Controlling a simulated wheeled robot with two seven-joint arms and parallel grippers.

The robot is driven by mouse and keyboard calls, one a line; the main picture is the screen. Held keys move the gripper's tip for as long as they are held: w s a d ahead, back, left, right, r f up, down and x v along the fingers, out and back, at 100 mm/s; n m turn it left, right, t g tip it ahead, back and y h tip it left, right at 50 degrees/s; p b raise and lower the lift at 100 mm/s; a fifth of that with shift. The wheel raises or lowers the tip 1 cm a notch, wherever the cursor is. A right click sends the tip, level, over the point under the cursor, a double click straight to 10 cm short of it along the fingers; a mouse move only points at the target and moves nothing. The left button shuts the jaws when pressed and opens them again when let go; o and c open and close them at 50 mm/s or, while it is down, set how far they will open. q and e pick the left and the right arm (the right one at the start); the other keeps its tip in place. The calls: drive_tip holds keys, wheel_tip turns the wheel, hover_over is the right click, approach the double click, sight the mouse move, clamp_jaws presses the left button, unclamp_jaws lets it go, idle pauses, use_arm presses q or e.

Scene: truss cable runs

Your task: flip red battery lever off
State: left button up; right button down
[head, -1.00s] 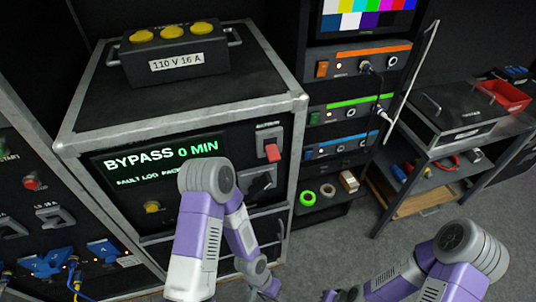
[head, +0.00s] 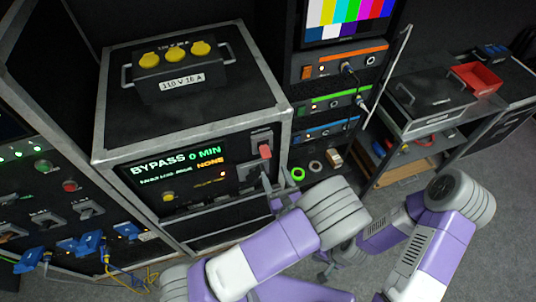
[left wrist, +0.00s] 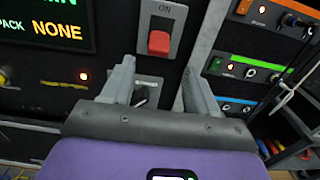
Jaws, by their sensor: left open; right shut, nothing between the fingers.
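The red battery lever (head: 265,152) is on a grey plate at the upper right of the cabinet front. In the left wrist view the red lever (left wrist: 159,43) sits below the word ON. My left gripper (head: 277,184) is open just below and in front of it; in the left wrist view its fingers (left wrist: 158,66) are spread, empty, with the lever above and between their tips. A black rotary switch (left wrist: 146,90) shows lower between the fingers, partly hidden. My right gripper (head: 324,270) is shut and empty, low near the floor.
The cabinet's display (head: 180,165) reads BYPASS 0 MIN, with NONE in yellow. A rack with orange (head: 345,56), green and blue striped units stands right of the lever. A black box with yellow caps (head: 180,75) stands on the cabinet. Grey floor is open at right.

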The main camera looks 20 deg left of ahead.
sight(265, 152)
use_arm(q)
drive_tip(key=x, duration=0.7)
drive_tip(key=shift+p, duration=0.45)
drive_tip(key=shift+a+f, duration=0.1)
